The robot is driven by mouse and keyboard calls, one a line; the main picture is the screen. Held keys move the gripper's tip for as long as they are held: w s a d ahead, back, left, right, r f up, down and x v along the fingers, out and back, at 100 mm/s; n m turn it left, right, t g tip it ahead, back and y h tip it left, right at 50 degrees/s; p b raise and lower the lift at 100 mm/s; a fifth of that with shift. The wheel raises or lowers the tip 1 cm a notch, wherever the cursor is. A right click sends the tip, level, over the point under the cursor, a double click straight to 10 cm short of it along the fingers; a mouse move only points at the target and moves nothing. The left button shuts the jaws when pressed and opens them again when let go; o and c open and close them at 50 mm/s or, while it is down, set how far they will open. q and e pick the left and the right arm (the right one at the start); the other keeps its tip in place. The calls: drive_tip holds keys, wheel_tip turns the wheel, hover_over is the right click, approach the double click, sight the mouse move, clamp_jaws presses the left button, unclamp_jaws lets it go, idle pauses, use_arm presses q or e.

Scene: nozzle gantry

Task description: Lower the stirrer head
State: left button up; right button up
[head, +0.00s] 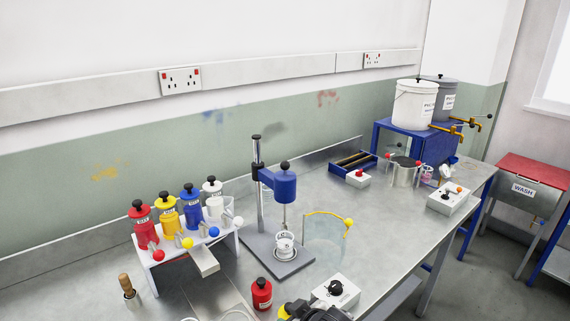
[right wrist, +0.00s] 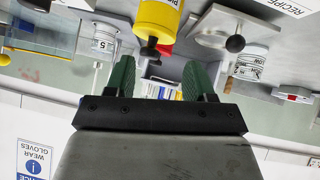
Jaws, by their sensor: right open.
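The stirrer head (head: 285,187) is blue with a black knob on top. It sits on an arm from an upright post (head: 258,200), above a grey base plate (head: 262,250). Its thin shaft (head: 284,216) points down at a white labelled cup (head: 284,244) on the plate; I cannot tell whether the tip is inside the cup. In the right wrist view my right gripper (right wrist: 158,75) is open, with green fingers apart and nothing clearly held. My left gripper is not in view.
A yellow bottle (right wrist: 158,18) lies ahead of the right fingers. A clear guard (head: 325,245) with a yellow rim stands right of the stirrer. A red bottle (head: 262,294) and control box (head: 336,291) are in front. A rack with coloured bottles (head: 190,195) is left.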

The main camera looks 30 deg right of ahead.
drive_tip(key=w+d+r+t, duration=0.4)
drive_tip(key=w+d+r, duration=0.2)
drive_tip(key=w+r, duration=0.35)
drive_tip(key=t+h, duration=0.1)
drive_tip(key=t, duration=0.3)
approach(287, 167)
drive_tip(key=w, duration=0.2)
drive_tip(key=shift+m, duration=0.3)
drive_tip(key=w+p, duration=0.1)
drive_tip(key=w, duration=0.1)
drive_tip(key=w+p, duration=0.1)
drive_tip(key=w, duration=0.2)
drive_tip(key=w+d, duration=0.1)
drive_tip(key=w, duration=0.1)
drive_tip(key=shift+w+f+p, duration=0.1)
drive_tip(key=shift+w+p, duration=0.05)
drive_tip(key=shift+p, duration=0.25)
drive_tip(key=shift+w+d+f, duration=0.1)
drive_tip(key=shift+w+d, duration=0.05)
drive_tip(key=shift+w, duration=0.9)
